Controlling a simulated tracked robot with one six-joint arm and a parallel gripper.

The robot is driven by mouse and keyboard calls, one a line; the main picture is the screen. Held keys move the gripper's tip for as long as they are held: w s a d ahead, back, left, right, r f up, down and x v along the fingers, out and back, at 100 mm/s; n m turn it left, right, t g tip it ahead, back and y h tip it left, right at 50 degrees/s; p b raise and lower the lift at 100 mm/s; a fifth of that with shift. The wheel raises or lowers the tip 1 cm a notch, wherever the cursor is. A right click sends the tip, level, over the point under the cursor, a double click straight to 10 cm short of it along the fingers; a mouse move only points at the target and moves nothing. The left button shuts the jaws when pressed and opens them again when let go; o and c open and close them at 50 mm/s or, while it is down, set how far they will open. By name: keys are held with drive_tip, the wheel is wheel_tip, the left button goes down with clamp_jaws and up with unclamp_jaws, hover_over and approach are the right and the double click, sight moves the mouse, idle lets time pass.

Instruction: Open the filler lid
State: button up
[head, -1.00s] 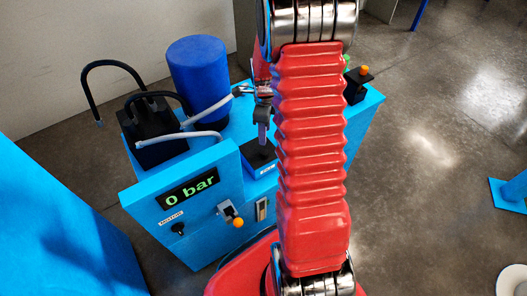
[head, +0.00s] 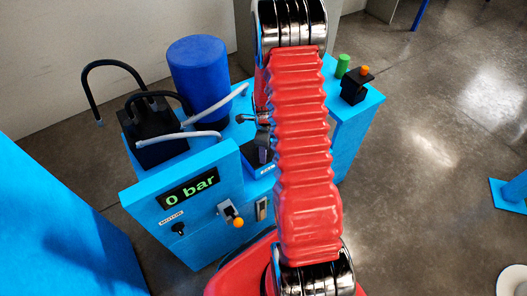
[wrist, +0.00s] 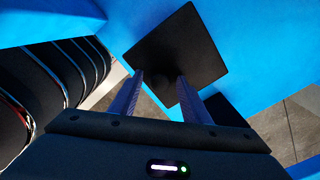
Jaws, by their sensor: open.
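A black square plate, apparently the filler lid (wrist: 190,40), lies on the blue machine top in the wrist view. A dark round knob shows faintly near its lower edge, between my fingers. My gripper (wrist: 161,80) is open, with its two fingers pointing at the plate's lower edge, one on each side of the knob. I cannot tell whether they touch it. In the head view my gripper (head: 263,150) is low over the black plate (head: 253,163), partly hidden behind my red arm. The plate looks flat and shut.
The blue machine's panel (head: 235,170) reads 0 bar and carries an orange-knobbed lever (head: 237,221). A blue drum (head: 198,75), black box with hoses (head: 155,143) and grey hoses stand left.

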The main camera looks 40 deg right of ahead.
drive_tip(key=shift+c, duration=0.5)
clamp_jaws()
drive_tip(key=shift+a, duration=0.25)
drive_tip(key=shift+d, duration=0.1)
drive_tip(key=shift+w, duration=0.1)
